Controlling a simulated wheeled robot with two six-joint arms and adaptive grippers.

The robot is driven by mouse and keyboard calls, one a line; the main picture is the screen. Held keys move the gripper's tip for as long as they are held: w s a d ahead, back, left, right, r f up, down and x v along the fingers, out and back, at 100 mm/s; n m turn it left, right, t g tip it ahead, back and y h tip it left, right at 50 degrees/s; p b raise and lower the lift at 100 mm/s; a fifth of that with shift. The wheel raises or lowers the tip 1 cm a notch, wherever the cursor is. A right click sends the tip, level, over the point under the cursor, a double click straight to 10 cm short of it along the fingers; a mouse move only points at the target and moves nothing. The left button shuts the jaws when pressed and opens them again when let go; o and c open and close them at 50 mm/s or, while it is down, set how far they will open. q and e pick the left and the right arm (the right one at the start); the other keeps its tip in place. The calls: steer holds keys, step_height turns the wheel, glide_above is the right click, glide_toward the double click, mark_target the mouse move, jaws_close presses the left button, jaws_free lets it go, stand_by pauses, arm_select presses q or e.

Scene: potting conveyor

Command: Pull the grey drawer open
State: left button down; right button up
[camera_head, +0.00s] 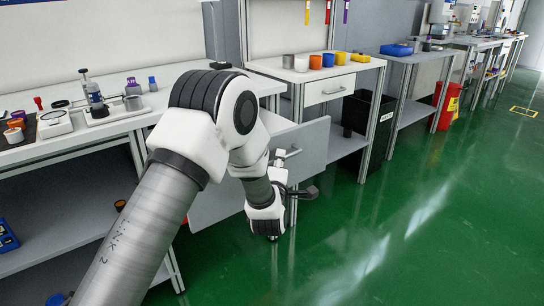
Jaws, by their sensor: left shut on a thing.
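The grey drawer (313,146) is under the left workbench, its flat front facing the green floor. The front appears to stand out from the bench, but my left arm hides much of it, so I cannot tell how far. A metal bar handle (292,153) is on the front. My left gripper (280,164) is at the drawer front and shut on the handle; the exact contact is small and partly covered by the gripper. My right gripper is not in view.
The left workbench (185,98) carries a microscope-like device (94,98) and small jars. A second bench with a white drawer (327,89) and coloured cups stands behind, beside a black bin (368,120). The green floor (430,210) at right is clear.

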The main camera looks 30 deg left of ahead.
arm_select(q)
steer(key=shift+s+d, duration=0.25)
steer(key=shift+d, duration=0.3)
steer(key=shift+s+d, duration=0.2)
steer(key=shift+d, duration=0.3)
steer(key=c, duration=1.2)
jaws_free()
steer(key=v, duration=1.2)
